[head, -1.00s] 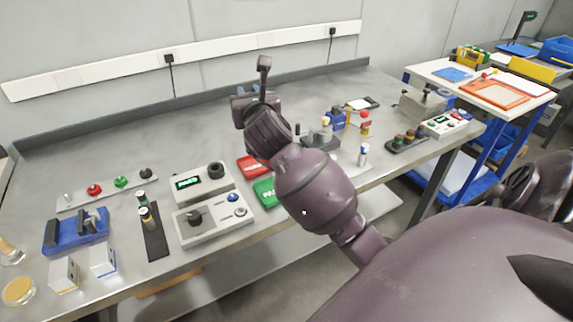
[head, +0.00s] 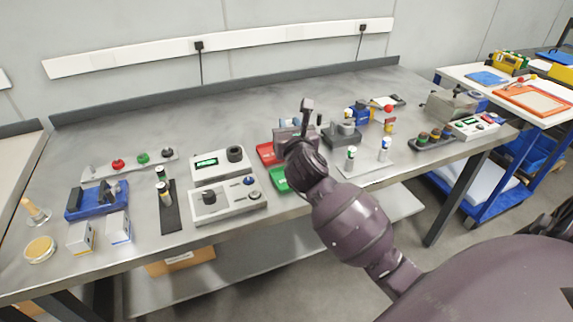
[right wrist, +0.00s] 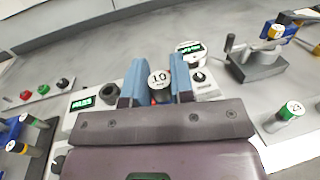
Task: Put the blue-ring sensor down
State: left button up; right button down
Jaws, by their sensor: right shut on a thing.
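My right gripper (head: 289,122) is shut on a small cylindrical sensor, whose white top marked 10 (right wrist: 159,78) shows between the blue fingertips in the right wrist view. Its ring colour is not clear there, and in the head view the gripper hides it. The gripper is above the grey bench (head: 235,125), beyond the red tray (head: 267,153) and green tray (head: 280,180) in the picture. Another sensor with a blue band (head: 384,148) and one with a green band (head: 350,156) stand on a light plate (head: 365,168). My left gripper is not in view.
Grey control boxes (head: 228,203) stand left of the arm. A dark fixture (head: 342,136) stands to its right. A black strip with sensors (head: 170,213) and a blue fixture (head: 92,203) are farther left. Bare bench lies along the back.

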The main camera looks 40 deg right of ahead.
notch_tip(320, 180, down, 4)
jog(key=shift+r+b, duration=0.1)
jog(key=shift+b, duration=0.35)
jog(key=shift+f, duration=0.55)
notch_tip(320, 180, down, 5)
jog(key=shift+f+b, duration=0.15)
jog(key=shift+b, duration=1.05)
jog(key=shift+f, duration=0.35)
jog(key=shift+r, duration=0.25)
jog(key=shift+f, duration=0.2)
jog(key=c, duration=1)
grip_release()
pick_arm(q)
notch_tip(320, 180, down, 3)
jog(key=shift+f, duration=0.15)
pick_arm(e)
jog(key=shift+r, duration=0.1)
